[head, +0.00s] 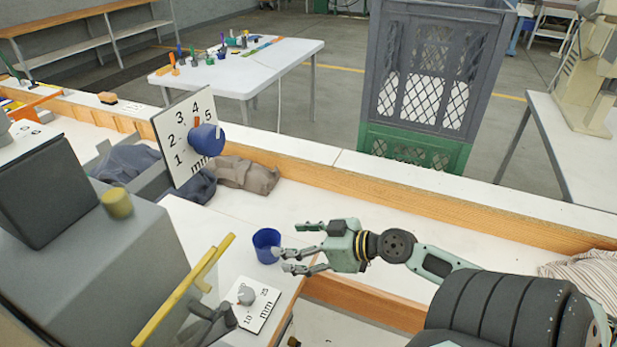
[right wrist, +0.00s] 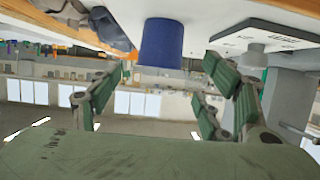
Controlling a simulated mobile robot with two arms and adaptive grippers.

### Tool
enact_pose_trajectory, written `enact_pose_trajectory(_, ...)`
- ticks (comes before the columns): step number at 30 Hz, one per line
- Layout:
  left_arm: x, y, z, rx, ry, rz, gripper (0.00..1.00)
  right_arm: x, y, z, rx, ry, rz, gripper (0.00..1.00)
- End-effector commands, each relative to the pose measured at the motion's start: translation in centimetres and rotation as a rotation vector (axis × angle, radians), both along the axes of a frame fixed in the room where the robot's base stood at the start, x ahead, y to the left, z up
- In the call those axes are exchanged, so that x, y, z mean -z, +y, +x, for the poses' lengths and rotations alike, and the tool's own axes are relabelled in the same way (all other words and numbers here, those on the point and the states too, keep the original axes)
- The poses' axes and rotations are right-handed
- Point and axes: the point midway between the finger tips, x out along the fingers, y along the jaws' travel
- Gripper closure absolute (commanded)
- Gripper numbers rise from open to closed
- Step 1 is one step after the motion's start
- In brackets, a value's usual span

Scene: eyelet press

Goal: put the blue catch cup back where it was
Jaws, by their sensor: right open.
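The blue catch cup (head: 267,245) stands upright on a white surface, near that surface's right edge. My right gripper (head: 286,243) is open and empty, just right of the cup, with its fingers pointing at it. In the right wrist view the cup (right wrist: 161,42) appears upside down, between and beyond the spread fingers (right wrist: 165,70). I cannot tell whether a fingertip touches it. The grey press (head: 110,265) with its yellow lever (head: 185,292) stands to the left. My left gripper is not in view.
A larger numbered plate with a blue knob (head: 206,139) stands behind. Grey and brown cloths (head: 245,174) lie near a wooden ledge (head: 370,194). The white bench right of the cloths is clear.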

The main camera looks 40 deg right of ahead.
Motion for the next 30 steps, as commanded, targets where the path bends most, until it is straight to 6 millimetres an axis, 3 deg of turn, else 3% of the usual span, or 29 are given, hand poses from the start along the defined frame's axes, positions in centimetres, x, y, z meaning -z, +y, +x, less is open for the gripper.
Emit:
enact_pose_trajectory(9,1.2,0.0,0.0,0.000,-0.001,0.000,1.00,-1.3,-1.2,-2.9,-0.001,0.001,0.001,0.29)
enact_pose_trajectory(30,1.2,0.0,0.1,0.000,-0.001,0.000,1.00,-1.5,-1.3,-3.1,-0.001,0.000,-0.001,0.29)
